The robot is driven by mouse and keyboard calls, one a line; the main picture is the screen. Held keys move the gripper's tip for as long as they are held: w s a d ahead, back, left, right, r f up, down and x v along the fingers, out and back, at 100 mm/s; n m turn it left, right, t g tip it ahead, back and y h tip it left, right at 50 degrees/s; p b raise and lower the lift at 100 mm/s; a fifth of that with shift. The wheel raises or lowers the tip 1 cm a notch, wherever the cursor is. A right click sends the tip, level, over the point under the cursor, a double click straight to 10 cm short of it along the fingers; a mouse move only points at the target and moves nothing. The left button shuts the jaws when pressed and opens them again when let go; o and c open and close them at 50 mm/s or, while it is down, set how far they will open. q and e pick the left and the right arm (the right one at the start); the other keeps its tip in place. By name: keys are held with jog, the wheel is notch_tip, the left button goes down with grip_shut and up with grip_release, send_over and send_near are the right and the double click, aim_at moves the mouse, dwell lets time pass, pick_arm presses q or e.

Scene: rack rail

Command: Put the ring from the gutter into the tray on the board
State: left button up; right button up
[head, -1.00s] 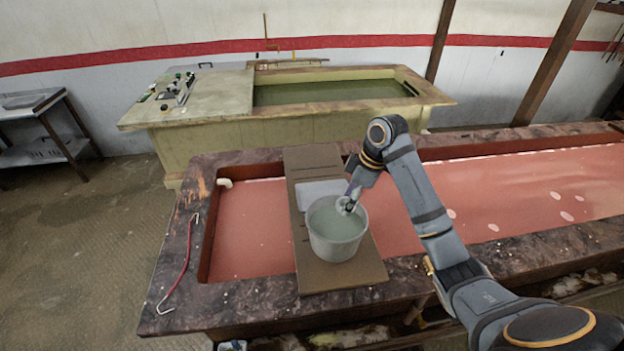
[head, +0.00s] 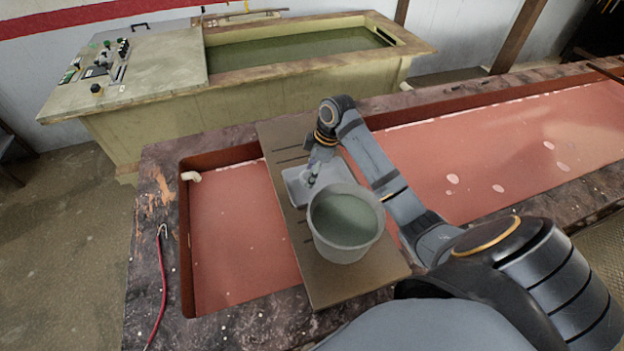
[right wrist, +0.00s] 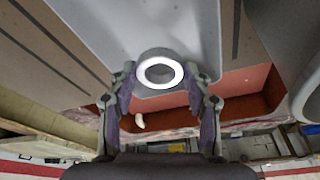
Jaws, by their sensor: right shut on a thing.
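My right gripper (head: 312,174) is low over the pale grey tray (head: 292,187) on the brown board (head: 283,137), behind the grey bucket. In the right wrist view, the gripper (right wrist: 161,82) is shut on a white and grey ring (right wrist: 141,71), held between its fingertips. The tray (right wrist: 125,35) lies behind the ring there; I cannot tell whether they touch. In the head view the ring is too small to make out. The gutter (head: 235,250), a long trough with a reddish-pink inside, runs under the board. My left gripper is not in view.
The grey bucket (head: 328,242) stands on the board, just in front of the tray. A white pipe end (head: 190,176) sticks out at the gutter's left end. A red cord (head: 163,285) lies on the left rim. A greenish tank (head: 300,52) stands behind.

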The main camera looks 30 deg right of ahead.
jog(key=shift+f, duration=0.15)
jog(key=f, duration=0.2)
jog(key=shift+s+f+p, duration=0.25)
jog(key=shift+f+p, duration=0.15)
jog(key=shift+w+f, duration=0.2)
jog(key=shift+f, duration=0.25)
jog(key=o, duration=1.1)
jog(key=shift+f, duration=0.1)
jog(key=shift+o, duration=0.2)
jog(key=b+v, duration=0.2)
jog(key=v, duration=1)
jog(key=shift+b, duration=0.4)
